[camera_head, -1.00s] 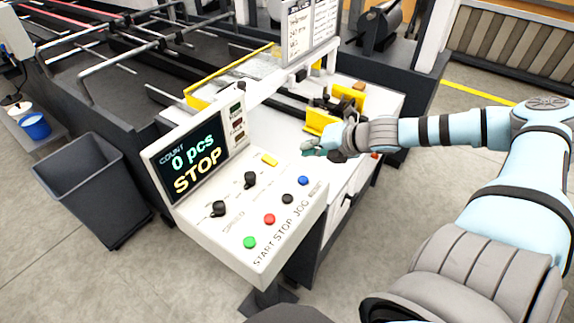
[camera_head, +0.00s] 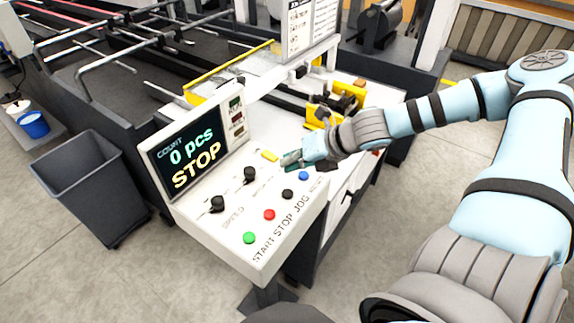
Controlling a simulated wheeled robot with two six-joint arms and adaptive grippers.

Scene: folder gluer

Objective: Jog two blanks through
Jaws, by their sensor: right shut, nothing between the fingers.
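The control panel (camera_head: 225,232) carries a screen (camera_head: 190,155) reading "COUNT 0 pcs STOP". Along its front edge are a green button (camera_head: 249,237), a red button (camera_head: 269,214), a black button (camera_head: 287,194) and a blue button (camera_head: 304,175), above the printed words START STOP JOG. Two black knobs (camera_head: 250,174) and a yellow switch (camera_head: 270,155) sit behind them. My right gripper (camera_head: 287,160) is shut and empty. It appears just above the panel's far right part, between the yellow switch and the blue button; contact cannot be told. My left gripper is out of view. No blanks can be made out.
Yellow and black feeder parts (camera_head: 335,105) stand behind my right wrist. The machine's rails and dark belts (camera_head: 130,80) stretch to the back left. The floor in front is clear.

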